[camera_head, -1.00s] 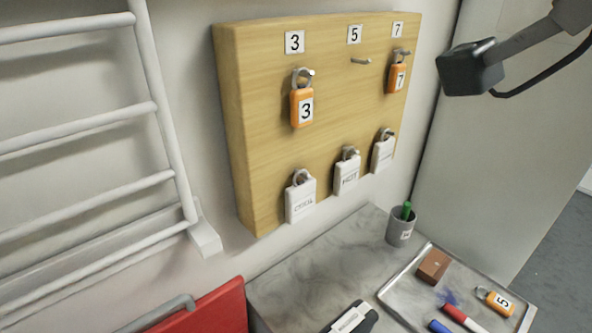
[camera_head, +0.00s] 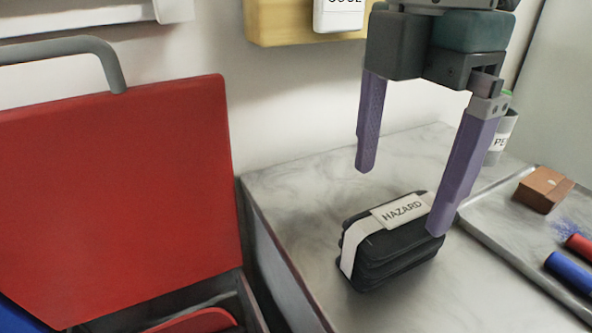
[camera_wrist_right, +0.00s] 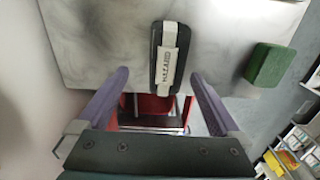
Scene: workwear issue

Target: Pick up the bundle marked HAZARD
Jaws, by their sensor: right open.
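The bundle marked HAZARD (camera_head: 395,252) is a dark folded stack with a white band and label. It lies on the grey marbled worktop (camera_head: 300,190) near its left edge. My right gripper (camera_head: 402,198) is open, with its purple fingers pointing down at the bundle. In the head view the right-hand finger overlaps the bundle's right end; I cannot tell whether they touch. In the right wrist view the bundle (camera_wrist_right: 157,55) lies ahead, in line with the gap between the fingers (camera_wrist_right: 160,76). Nothing is held. My left gripper is not in view.
A red panel (camera_head: 110,200) with a grey handle stands left of the worktop. At the right are a tray (camera_head: 495,222) with a brown block (camera_head: 543,190), red and blue markers, and a cup (camera_head: 501,140). A green block (camera_wrist_right: 268,65) shows in the wrist view.

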